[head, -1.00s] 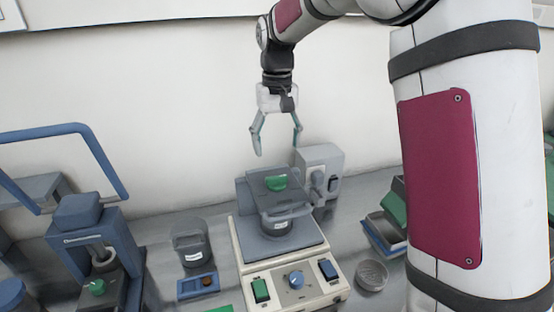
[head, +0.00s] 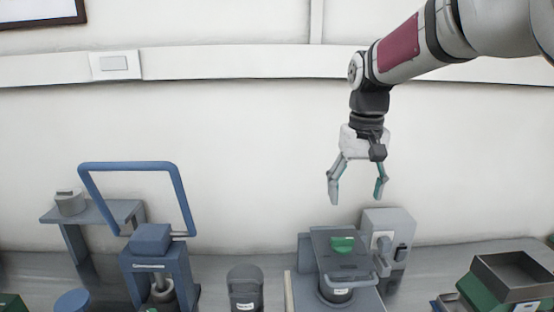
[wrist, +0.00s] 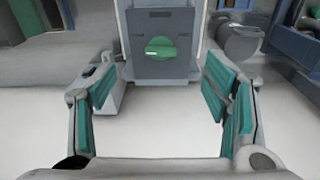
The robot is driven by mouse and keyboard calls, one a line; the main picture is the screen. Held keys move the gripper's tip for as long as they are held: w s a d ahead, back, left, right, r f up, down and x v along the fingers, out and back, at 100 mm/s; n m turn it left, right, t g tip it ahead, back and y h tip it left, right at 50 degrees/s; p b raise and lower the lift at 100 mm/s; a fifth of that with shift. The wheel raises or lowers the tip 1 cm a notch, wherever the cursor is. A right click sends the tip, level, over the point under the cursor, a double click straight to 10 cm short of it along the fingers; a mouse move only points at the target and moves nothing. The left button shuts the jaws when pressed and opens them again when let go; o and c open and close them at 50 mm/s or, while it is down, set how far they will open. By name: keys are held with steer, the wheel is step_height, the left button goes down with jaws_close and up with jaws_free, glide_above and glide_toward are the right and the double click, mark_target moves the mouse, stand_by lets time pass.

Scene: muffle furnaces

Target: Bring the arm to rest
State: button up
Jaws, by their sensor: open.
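My gripper (head: 355,190) hangs open and empty in the head view, fingers pointing down, in front of the white wall. It is above the grey furnace (head: 320,258) with the green knob (head: 342,244), apart from it. In the wrist view my gripper (wrist: 163,110) shows its two teal-padded fingers spread wide with nothing between them. The furnace's dark plate with the green knob (wrist: 160,49) shows beyond the fingertips. My arm reaches in from the upper right of the head view.
A blue press-like frame (head: 160,262) stands at the left, with a dark lidded pot (head: 245,287) between it and the furnace. A grey box device (head: 392,226) stands behind the furnace. Stacked trays (head: 508,278) are at the right. The wall area around my gripper is clear.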

steer(key=s+r+t, duration=0.2)
steer(key=s+r, duration=0.2)
steer(key=s, duration=1)
steer(key=s+f+t, duration=0.2)
steer(key=s+f, duration=0.2)
steer(key=s, duration=0.8)
steer(key=shift+d+t, duration=0.2)
steer(key=shift+t, duration=0.1)
steer(key=w+r+g+b, duration=0.2)
steer(key=w+r, duration=0.1)
steer(key=w, duration=1)
steer(key=g+b, duration=0.1)
steer(key=g, duration=0.2)
glide_above(343, 240)
step_height(343, 240, down, 5)
step_height(343, 240, down, 13)
steer(key=shift+f+p, duration=0.1)
steer(key=shift+p, duration=0.5)
